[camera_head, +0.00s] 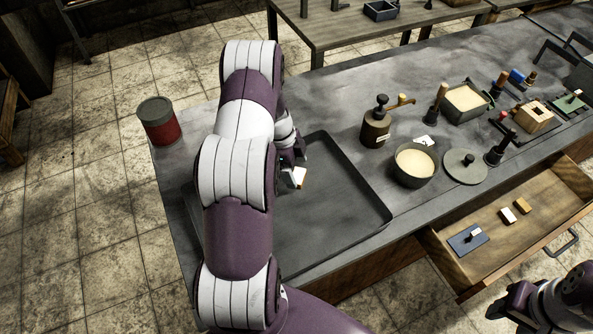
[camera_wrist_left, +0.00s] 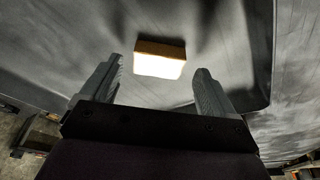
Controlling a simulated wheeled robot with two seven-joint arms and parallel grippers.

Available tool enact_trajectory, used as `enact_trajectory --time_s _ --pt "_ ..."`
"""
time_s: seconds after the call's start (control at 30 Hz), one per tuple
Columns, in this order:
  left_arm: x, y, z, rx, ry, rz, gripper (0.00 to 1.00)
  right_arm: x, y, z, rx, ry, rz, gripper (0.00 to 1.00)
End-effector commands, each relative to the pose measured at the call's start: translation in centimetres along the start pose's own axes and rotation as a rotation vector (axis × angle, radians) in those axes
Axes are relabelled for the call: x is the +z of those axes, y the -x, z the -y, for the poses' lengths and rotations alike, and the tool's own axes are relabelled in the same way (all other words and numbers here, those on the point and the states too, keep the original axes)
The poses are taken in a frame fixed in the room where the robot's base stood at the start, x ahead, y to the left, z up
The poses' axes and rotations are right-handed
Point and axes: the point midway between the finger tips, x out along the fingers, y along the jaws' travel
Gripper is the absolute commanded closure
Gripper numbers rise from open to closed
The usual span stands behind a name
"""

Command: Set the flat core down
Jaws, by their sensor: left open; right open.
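The flat core (camera_head: 300,178) is a small block with a pale face and a tan-brown side. It lies on the dark tray (camera_head: 335,205) at the left end of the bench. In the left wrist view the core (camera_wrist_left: 160,62) sits just ahead of and between my fingertips, with gaps on both sides. My left gripper (camera_wrist_left: 158,75) is open and empty. In the head view the left gripper (camera_head: 293,160) is at the core, partly hidden by my arm. My right gripper (camera_head: 503,310) is open and empty at the lower right, away from the bench.
A red can (camera_head: 157,122) stands at the bench's left corner. Right of the tray are a dark canister (camera_head: 376,128), a bowl of sand (camera_head: 415,164) and a round lid (camera_head: 465,167). An open drawer (camera_head: 480,215) juts out in front with several small blocks. Most of the tray is clear.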

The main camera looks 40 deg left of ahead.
Motion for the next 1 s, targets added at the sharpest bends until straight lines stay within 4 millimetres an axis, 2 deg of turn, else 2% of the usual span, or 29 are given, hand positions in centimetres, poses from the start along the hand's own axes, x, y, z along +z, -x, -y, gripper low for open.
enact_trajectory --time_s 0.1,0.3,0.47,0.57,0.67,0.7,0.8,0.9,1.0 --pt "0.1 3.0 0.1 -0.006 0.0 0.001 0.11 0.1 -1.0 0.0 0.0 0.0 0.001 0.5" --pt "0.1 8.0 0.0 -0.003 0.001 0.001 0.11 0.2 -1.7 0.0 0.0 0.0 0.001 0.5" --pt "-0.1 10.0 -0.1 0.002 0.007 0.002 0.11 0.2 -1.8 0.0 0.0 0.0 0.001 0.5" --pt "-2.5 10.6 -1.1 0.009 0.097 0.032 0.11 0.2 -1.8 0.0 0.0 0.0 0.001 0.5" --pt "-7.4 10.8 -4.1 0.0 0.32 0.102 0.11 0.2 -1.8 0.0 0.0 0.0 0.001 0.5" --pt "-9.4 10.9 -5.8 -0.02 0.431 0.131 0.11 0.2 -1.8 0.0 0.0 0.0 0.001 0.5" --pt "-13.5 11.0 -10.5 -0.091 0.701 0.172 0.11 0.2 -1.8 0.0 0.0 0.0 0.001 0.5" --pt "-15.7 11.0 -14.9 -0.162 0.924 0.169 0.11 0.2 -1.8 0.0 0.0 0.0 0.001 0.5" --pt "-16.6 10.9 -17.9 -0.206 1.072 0.148 0.11 0.2 -1.8 0.0 0.0 0.0 0.001 0.5"
